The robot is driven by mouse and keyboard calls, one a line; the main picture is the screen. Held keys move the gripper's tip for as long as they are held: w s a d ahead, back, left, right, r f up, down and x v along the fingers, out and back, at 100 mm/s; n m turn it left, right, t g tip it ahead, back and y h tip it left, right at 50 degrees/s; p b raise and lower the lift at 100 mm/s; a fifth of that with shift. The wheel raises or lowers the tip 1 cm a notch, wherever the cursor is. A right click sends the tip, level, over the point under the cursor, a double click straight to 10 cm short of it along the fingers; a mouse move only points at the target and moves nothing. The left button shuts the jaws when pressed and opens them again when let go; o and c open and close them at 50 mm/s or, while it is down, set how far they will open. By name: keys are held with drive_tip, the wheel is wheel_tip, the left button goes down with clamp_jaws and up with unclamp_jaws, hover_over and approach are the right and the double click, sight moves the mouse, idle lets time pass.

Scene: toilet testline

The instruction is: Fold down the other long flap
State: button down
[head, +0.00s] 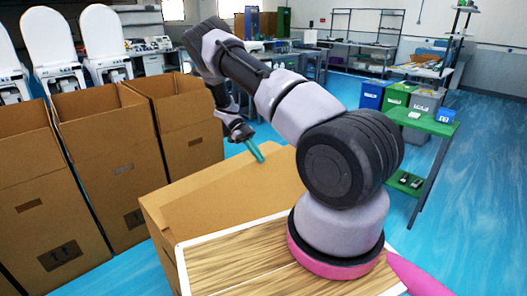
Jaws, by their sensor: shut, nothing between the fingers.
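A brown cardboard box (212,198) stands just beyond my wooden top, at the lower middle of the head view. A broad, flat cardboard panel shows on its upper side, sloping from the left corner up to the right. My arm hides the box's right part, and I cannot tell from this view how each long flap lies. My gripper (262,159) has teal fingers that are shut and empty. Its tips point down and right at the far edge of the panel; I cannot tell whether they touch it.
Several tall open cartons (103,150) stand in a row on the left, with white toilets (51,45) behind them. A green table (428,125) with blue, green and grey bins (398,95) is on the right. Blue floor (475,200) is clear at the right.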

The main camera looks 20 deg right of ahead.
drive_tip(key=w+f, duration=0.2)
drive_tip(key=f, duration=0.2)
drive_tip(key=w+a+f, duration=0.1)
drive_tip(key=w+f, duration=0.1)
drive_tip(key=f, duration=0.2)
drive_tip(key=w+a+f, duration=0.1)
drive_tip(key=w+f, duration=0.1)
drive_tip(key=f, duration=0.2)
drive_tip(key=shift+w+a, duration=0.15)
drive_tip(key=shift+w, duration=0.1)
drive_tip(key=shift+w+a+f, duration=0.1)
drive_tip(key=shift+w+f, duration=0.05)
drive_tip(key=shift+f, duration=0.7)
drive_tip(key=shift+w, duration=0.1)
